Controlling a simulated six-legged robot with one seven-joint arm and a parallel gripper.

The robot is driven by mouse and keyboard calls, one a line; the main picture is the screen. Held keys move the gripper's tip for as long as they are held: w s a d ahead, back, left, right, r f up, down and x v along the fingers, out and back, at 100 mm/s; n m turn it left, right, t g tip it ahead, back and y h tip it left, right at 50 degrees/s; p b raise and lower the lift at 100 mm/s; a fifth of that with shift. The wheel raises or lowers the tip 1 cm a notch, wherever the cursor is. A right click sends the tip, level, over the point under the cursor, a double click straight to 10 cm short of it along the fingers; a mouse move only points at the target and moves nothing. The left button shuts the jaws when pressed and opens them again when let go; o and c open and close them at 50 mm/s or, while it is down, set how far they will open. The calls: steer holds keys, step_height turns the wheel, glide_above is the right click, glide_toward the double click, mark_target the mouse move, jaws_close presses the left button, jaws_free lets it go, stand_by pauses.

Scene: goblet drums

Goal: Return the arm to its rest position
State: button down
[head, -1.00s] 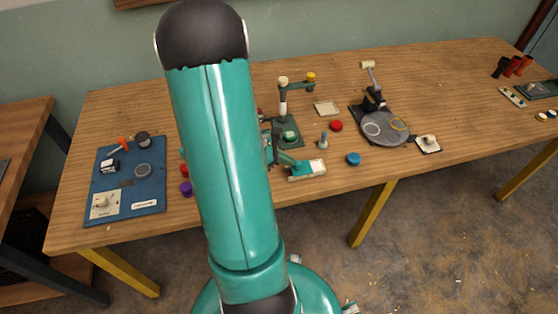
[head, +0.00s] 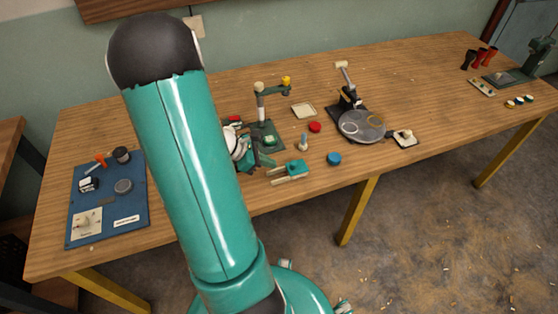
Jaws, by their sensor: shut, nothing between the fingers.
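My teal arm (head: 190,180) rises through the middle-left of the head view and hides part of the table behind it. Past its right edge, my gripper (head: 264,161) shows small and partly covered, low near the front of the wooden table. It is shut and empty. It is close to a teal block with pale bars (head: 291,171) on the table; I cannot tell whether they touch.
A green stand (head: 268,132), a red cap (head: 315,127), a blue cap (head: 334,158) and a round grey plate (head: 361,127) lie right of my arm. A blue board (head: 108,203) lies left. The table's right-centre (head: 440,110) is clear.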

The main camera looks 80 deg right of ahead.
steer(key=v, duration=0.9)
steer(key=shift+r, duration=0.3)
steer(key=shift+w, duration=0.1)
